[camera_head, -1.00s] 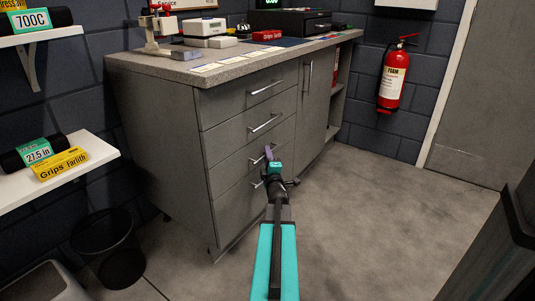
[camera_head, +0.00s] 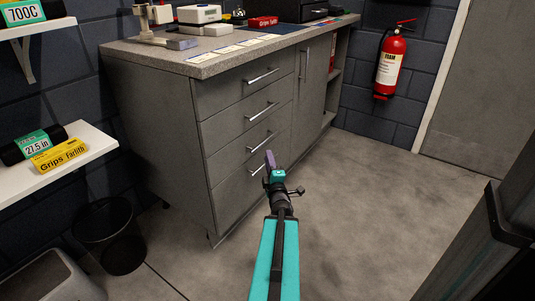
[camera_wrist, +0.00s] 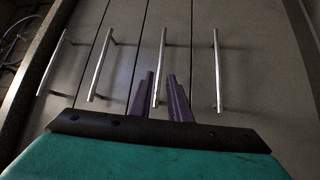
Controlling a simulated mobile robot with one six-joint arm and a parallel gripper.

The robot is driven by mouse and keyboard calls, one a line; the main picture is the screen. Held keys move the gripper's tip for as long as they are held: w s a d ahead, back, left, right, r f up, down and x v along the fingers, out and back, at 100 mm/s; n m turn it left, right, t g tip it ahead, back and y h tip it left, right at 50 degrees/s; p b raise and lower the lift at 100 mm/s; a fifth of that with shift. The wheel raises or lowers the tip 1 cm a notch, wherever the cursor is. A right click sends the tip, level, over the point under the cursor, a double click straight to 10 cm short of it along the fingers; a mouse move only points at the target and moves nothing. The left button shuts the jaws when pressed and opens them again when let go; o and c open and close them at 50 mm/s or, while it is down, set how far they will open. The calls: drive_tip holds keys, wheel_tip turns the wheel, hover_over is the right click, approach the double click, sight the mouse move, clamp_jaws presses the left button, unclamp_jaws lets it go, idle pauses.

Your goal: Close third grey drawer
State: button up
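A grey cabinet has a stack of drawers with bar handles. The third grey drawer (camera_head: 240,155) looks flush with the drawers above and below it in the head view. Its handle (camera_head: 260,142) is just left of and above my gripper (camera_head: 269,160) in that picture. In the wrist view, my gripper's two purple fingers (camera_wrist: 159,95) are apart. The third handle from the left (camera_wrist: 159,68) shows between them, with nothing visibly gripped. I cannot tell whether the fingers touch the handle.
A tall cupboard door (camera_head: 312,82) adjoins the drawers. The worktop (camera_head: 215,64) holds boxes and cards. A black bin (camera_head: 108,240) and a white shelf (camera_head: 85,152) are on the left. Floor to the right is clear, up to a dark upright (camera_head: 490,245).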

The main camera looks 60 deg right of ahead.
drive_tip(key=p+v, duration=0.2)
drive_tip(key=p, duration=0.1)
drive_tip(key=shift+s+a+r+p, duration=0.1)
drive_tip(key=shift+p, duration=0.3)
drive_tip(key=shift+s, duration=0.1)
idle(0.6)
